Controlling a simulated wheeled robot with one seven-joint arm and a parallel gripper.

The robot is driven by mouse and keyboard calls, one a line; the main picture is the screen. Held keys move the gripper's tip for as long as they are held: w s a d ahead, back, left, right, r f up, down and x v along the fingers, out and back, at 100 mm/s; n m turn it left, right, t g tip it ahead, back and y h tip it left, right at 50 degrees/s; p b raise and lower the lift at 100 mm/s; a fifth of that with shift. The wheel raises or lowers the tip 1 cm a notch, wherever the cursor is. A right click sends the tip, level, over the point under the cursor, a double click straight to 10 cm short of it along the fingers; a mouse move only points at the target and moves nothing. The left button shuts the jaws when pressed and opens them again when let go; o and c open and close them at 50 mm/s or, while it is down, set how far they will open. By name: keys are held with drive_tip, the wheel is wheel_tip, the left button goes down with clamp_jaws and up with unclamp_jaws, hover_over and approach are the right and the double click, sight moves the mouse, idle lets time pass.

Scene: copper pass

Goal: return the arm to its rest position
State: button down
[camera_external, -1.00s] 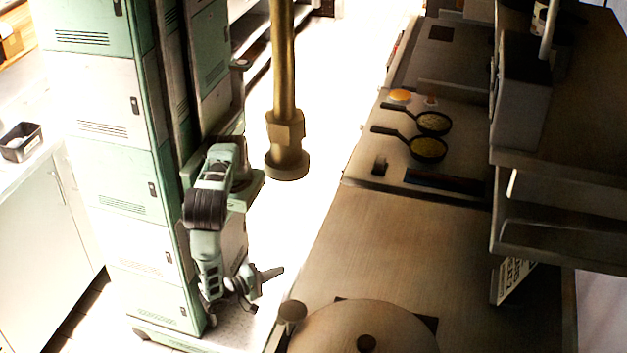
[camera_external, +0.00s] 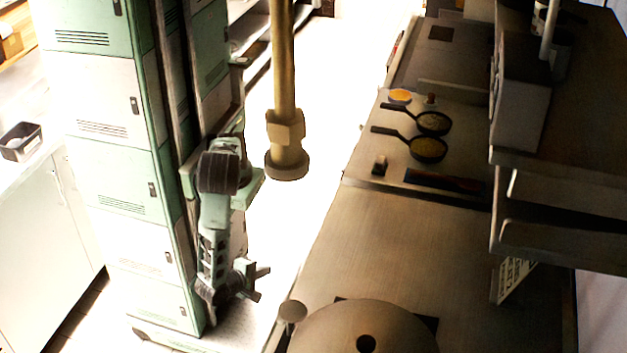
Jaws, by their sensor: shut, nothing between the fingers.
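My arm (camera_external: 217,215) hangs down in front of the green and white locker-like column, folded close to it. Its upper part is bent at a dark ribbed joint and the lower part points down. My gripper (camera_external: 263,271) is at the lower end, pointing right, small in the view. It looks shut and holds nothing. It is left of the steel counter, with a gap between, and touches nothing that I can see.
The steel counter (camera_external: 390,240) runs along the right, with two pans (camera_external: 428,148), an orange-topped item (camera_external: 400,95) and a large round lid (camera_external: 330,325). A brass post (camera_external: 285,90) hangs near my arm's upper right. A dark bin (camera_external: 20,142) stands at left.

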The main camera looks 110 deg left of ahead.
drive_tip(key=w+a+r+n+g+h+p, duration=0.3)
drive_tip(key=w+r+n+g+h, duration=0.45)
drive_tip(key=n, duration=0.55)
drive_tip(key=w+a+r+n+h, duration=0.1)
drive_tip(key=w+a+r+n, duration=0.1)
drive_tip(key=a+r+n, duration=0.35)
drive_tip(key=w+a+r+n+h, duration=0.1)
drive_tip(key=w+a+r+n, duration=0.1)
drive_tip(key=a+n, duration=0.6)
drive_tip(key=s+a+r+n, duration=0.2)
drive_tip(key=s+a+n, duration=0.2)
drive_tip(key=a+n, duration=0.2)
drive_tip(key=s+a+r+n+t+h+p, duration=0.1)
drive_tip(key=s+a+r+n, duration=0.2)
drive_tip(key=a, duration=0.7)
drive_tip(key=s+a+r+n+t+h+p, duration=0.1)
drive_tip(key=s+a+r+n, duration=0.2)
drive_tip(key=s+a+n, duration=0.4)
drive_tip(key=a+n, duration=0.1)
drive_tip(key=n, duration=0.3)
drive_tip(key=shift+a, duration=0.4)
drive_tip(key=shift+w, duration=0.1)
